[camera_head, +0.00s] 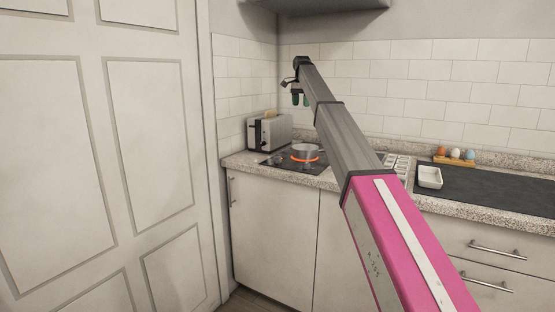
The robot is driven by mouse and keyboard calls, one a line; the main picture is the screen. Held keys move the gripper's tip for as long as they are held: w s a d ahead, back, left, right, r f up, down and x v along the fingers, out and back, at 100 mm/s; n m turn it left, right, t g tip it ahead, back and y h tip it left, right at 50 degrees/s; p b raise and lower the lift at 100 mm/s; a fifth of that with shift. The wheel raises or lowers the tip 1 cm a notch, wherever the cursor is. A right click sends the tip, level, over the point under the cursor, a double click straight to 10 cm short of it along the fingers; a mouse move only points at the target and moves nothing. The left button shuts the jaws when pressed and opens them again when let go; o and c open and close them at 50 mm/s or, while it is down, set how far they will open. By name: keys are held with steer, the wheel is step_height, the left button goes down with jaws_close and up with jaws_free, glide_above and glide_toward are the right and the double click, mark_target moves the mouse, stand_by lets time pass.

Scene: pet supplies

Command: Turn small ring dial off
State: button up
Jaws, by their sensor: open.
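A black cooktop (281,163) is set in the speckled counter in the corner. A small grey pot (309,151) stands on it, with an orange glowing ring (303,160) showing around its base. I cannot make out the small ring dial for certain at this size. My arm reaches in from the lower right.
A silver toaster (269,132) stands at the left of the cooktop, by the tiled wall. To the right are a white dish (429,177), a wooden egg holder (454,161) with coloured eggs, and a dark counter area. A white door (100,150) fills the left.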

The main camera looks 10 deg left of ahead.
steer(key=m, duration=0.2)
glide_toward(278, 159)
steer(key=f, duration=0.9)
steer(key=shift+w+a+f, duration=0.1)
steer(key=shift+w+f, duration=0.1)
steer(key=shift+w, duration=0.05)
steer(key=c, duration=0.9)
